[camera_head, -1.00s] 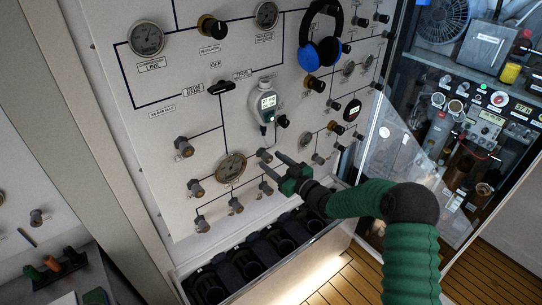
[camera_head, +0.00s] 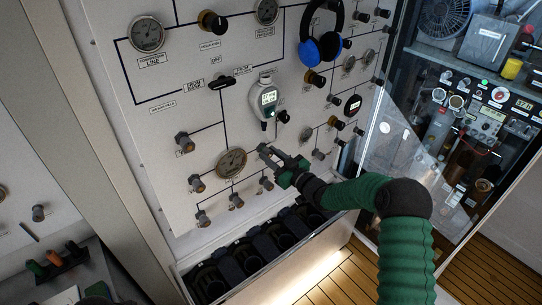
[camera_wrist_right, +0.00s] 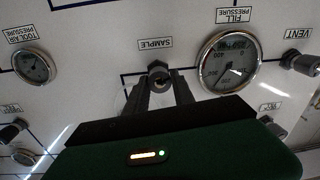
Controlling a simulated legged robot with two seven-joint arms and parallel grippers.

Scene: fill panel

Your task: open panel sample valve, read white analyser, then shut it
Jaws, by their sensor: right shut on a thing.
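The white analyser (camera_head: 267,97) hangs on the panel in the head view, its small display lit with digits too small to read. The sample valve is a small dark knob (camera_wrist_right: 158,72) by the SAMPLE label (camera_wrist_right: 156,43) in the right wrist view. My right gripper (camera_head: 268,153) is at this knob, below the analyser. In the right wrist view its two fingers (camera_wrist_right: 159,88) are shut on the knob from both sides. The fingers hide part of the knob, so I cannot tell how far it is turned.
The fill pressure gauge (camera_wrist_right: 229,62) is close beside the fingers. Several other knobs surround my gripper on the panel. Blue headphones (camera_head: 325,42) hang at the upper right. A rack of dark cylinder bays (camera_head: 265,246) lies below, and a cluttered cabinet (camera_head: 465,130) stands at the right.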

